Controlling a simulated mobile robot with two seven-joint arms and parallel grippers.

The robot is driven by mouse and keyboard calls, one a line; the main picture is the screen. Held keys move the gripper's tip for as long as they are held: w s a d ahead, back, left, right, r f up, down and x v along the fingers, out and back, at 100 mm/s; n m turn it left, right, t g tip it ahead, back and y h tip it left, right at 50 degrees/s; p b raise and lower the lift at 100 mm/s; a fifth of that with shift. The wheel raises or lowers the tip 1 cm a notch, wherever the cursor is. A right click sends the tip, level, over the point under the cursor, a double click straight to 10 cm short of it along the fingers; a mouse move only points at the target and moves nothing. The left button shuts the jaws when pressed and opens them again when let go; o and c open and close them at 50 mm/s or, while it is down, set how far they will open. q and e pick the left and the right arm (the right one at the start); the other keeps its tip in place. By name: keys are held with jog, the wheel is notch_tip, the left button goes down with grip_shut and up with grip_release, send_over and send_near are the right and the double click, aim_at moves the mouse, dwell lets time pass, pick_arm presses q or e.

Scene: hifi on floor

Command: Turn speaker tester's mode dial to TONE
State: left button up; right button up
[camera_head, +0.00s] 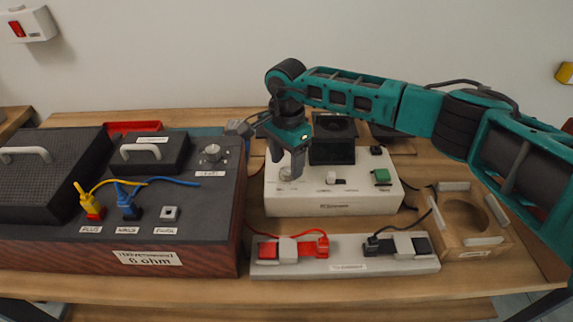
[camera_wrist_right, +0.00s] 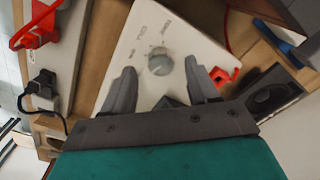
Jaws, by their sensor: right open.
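The speaker tester (camera_head: 330,203) is a white box in the middle of the table, with a round grey mode dial (camera_head: 287,173) at the left of its top. In the right wrist view the dial (camera_wrist_right: 160,64) shows with small lettering around it, too blurred to read surely. My right gripper (camera_head: 287,163) is open, pointing down over the dial. In the wrist view its two fingers (camera_wrist_right: 160,68) stand apart, one on each side of the dial, with gaps showing. I cannot tell how far the fingertips are above the panel. My left gripper is not in view.
The tester also carries a white switch (camera_head: 332,179) and a green button (camera_head: 382,176). A black speaker (camera_head: 333,140) stands behind it. A dark box (camera_head: 150,215) with plugged cables fills the left. A power strip (camera_head: 345,263) lies in front, a wooden fixture (camera_head: 462,245) at right.

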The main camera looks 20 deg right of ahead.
jog(key=shift+f, duration=0.9)
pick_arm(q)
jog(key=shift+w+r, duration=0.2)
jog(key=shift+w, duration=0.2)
pick_arm(e)
jog(key=shift+f, duration=0.2)
jog(key=c, duration=1)
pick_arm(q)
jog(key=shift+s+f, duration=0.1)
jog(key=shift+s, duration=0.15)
pick_arm(e)
jog(key=shift+c, duration=0.2)
